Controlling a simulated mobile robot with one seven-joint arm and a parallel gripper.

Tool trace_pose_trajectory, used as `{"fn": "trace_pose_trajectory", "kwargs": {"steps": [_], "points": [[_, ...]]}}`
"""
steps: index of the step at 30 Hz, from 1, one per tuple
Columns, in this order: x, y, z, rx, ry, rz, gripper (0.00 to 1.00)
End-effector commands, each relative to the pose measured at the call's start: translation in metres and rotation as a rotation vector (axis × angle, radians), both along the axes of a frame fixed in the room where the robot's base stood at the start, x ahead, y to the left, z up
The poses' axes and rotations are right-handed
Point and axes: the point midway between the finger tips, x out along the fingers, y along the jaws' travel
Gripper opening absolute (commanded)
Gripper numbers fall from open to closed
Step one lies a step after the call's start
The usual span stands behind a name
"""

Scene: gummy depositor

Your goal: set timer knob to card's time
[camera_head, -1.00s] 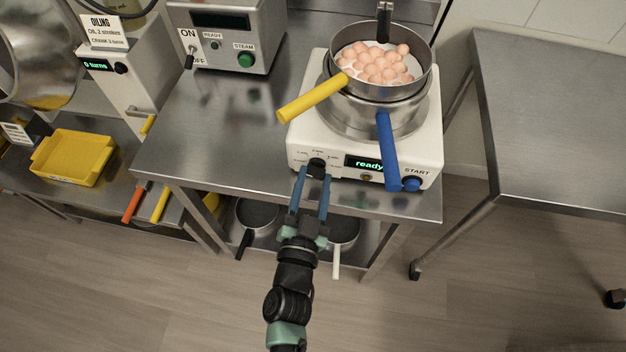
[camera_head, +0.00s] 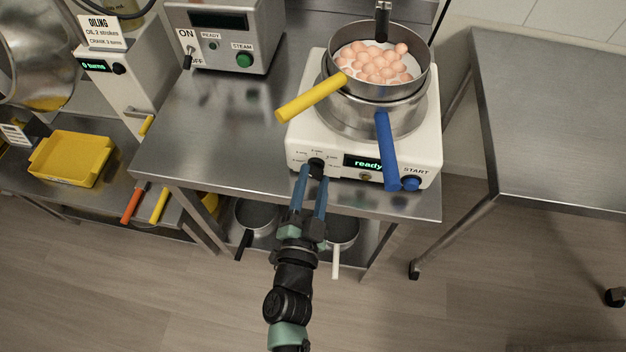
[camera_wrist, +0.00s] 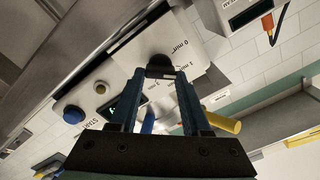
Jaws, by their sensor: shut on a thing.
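The black timer knob (camera_head: 317,166) sits on the front face of the white cooker (camera_head: 298,142), left of its green display reading "ready" (camera_head: 367,163). My gripper (camera_head: 313,176) is shut on the knob, with its two blue fingers at either side of it. In the wrist view the knob (camera_wrist: 159,66) shows between the tips of my gripper (camera_wrist: 158,78). Printed minute marks, among them "0 min" and "1 min", surround the knob. The knob's pointer is too small to read. I cannot make out a card with a cooking time.
A pot with a yellow handle (camera_head: 312,97) holding several pink-orange balls sits over a blue-handled pot (camera_head: 388,150) on the cooker. The blue START button (camera_head: 411,184) is at the right. A steam box (camera_head: 222,38) stands behind left. The table's left part is clear.

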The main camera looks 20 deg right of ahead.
Motion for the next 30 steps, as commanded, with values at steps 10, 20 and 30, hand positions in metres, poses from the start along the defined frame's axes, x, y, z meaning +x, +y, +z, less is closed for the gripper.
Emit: {"fn": "trace_pose_trajectory", "kwargs": {"steps": [10, 20, 30], "points": [[0.000, 0.000, 0.000, 0.000, 0.002, 0.000, 0.78], [-0.002, 0.002, -0.001, 0.000, 0.001, 0.001, 0.78], [-0.048, 0.034, -0.003, 0.001, 0.004, 0.003, 0.78]]}}
